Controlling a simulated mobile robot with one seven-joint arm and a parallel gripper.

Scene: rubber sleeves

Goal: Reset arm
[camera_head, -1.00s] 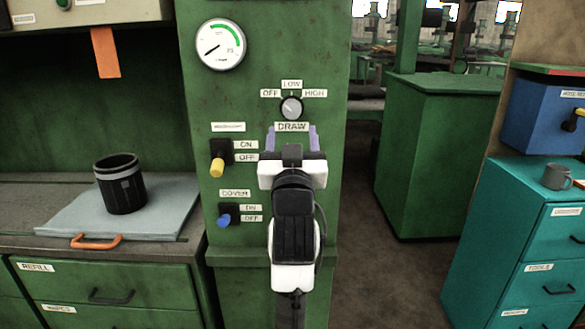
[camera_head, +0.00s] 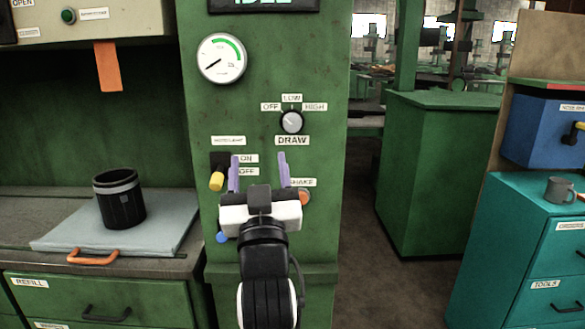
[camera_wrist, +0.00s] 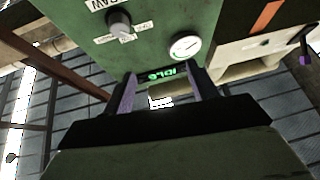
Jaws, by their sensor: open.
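My gripper (camera_head: 259,174) is in front of the green control panel (camera_head: 325,170), with its two purple fingers apart and nothing between them. It covers part of the panel's lower switches. The draw knob (camera_head: 291,122) is above and to the right of the fingers. The yellow-handled switch (camera_head: 216,181) is just left of them. A blue switch handle (camera_head: 222,237) shows partly at the lower left of the gripper. In the wrist view the gripper's fingers (camera_wrist: 161,93) are also apart, with the knob (camera_wrist: 120,22) and a green "IDLE" display (camera_wrist: 160,74) beyond.
A black cup (camera_head: 119,200) stands on a grey board (camera_head: 165,237) with an orange handle on the left bench. A round gauge (camera_head: 222,58) is high on the panel. A teal cabinet (camera_head: 490,240) with a grey mug (camera_head: 559,189) is at right. Open floor lies between.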

